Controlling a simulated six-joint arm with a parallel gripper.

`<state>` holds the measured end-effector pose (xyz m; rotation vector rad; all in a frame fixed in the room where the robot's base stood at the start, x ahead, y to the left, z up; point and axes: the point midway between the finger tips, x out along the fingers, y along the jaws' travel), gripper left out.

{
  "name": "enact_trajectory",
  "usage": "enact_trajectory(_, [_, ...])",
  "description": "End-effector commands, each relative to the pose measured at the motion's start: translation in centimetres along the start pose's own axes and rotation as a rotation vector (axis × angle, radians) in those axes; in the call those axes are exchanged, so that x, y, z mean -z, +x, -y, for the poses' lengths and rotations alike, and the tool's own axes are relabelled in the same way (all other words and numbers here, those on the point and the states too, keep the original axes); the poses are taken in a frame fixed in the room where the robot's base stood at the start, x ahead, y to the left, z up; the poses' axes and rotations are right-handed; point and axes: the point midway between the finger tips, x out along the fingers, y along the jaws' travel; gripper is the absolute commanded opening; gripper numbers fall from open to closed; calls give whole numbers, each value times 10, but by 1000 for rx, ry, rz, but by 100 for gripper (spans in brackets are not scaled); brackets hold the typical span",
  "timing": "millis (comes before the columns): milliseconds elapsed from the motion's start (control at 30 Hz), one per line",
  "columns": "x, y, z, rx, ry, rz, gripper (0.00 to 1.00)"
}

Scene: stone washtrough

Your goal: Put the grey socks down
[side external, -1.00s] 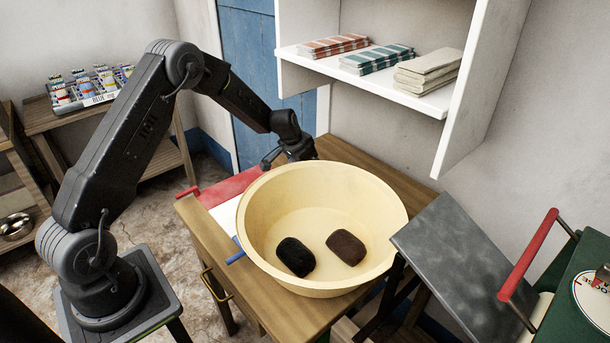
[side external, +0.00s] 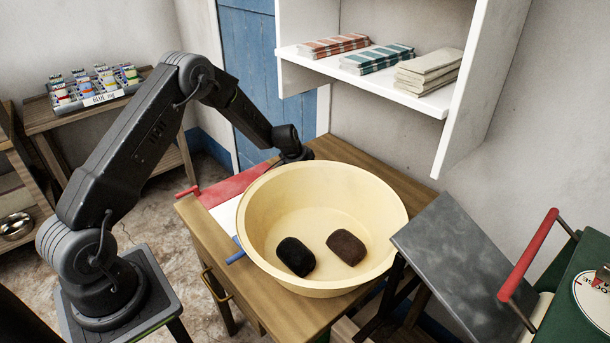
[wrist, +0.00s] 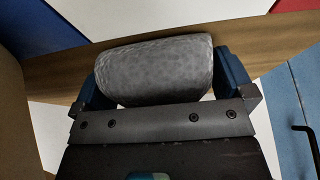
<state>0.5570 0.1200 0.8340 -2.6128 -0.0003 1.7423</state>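The grey socks (wrist: 155,72), a rolled mottled-grey bundle, lie between the two blue fingers of my gripper (wrist: 160,70) in the wrist view. The fingers press on both ends of the bundle. In the side external view my gripper (side external: 288,158) is low behind the far rim of the cream tub (side external: 252,215). The fingers and the socks are hidden there by the rim and the wrist. I cannot tell whether the socks touch the surface below.
The tub holds a black bundle (side external: 295,257) and a dark brown bundle (side external: 346,247). It stands on the wooden table (side external: 205,240), by a red patch (side external: 232,186) and a white patch (side external: 226,212). A grey slanted board (side external: 460,260) is at right. A shelf (side external: 375,83) overhangs behind.

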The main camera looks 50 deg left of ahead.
Motion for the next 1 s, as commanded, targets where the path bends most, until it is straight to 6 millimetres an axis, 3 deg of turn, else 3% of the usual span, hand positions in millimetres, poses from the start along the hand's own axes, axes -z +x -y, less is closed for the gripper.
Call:
enact_trajectory(233, [2,-11,0,1,0,-1,100])
enact_trajectory(467, [2,-57,0,2,1,-4,100])
enact_trajectory(700, [20,-98,0,1,1,-3,100])
enact_trajectory(1000, [28,-118,0,1,0,-1,100])
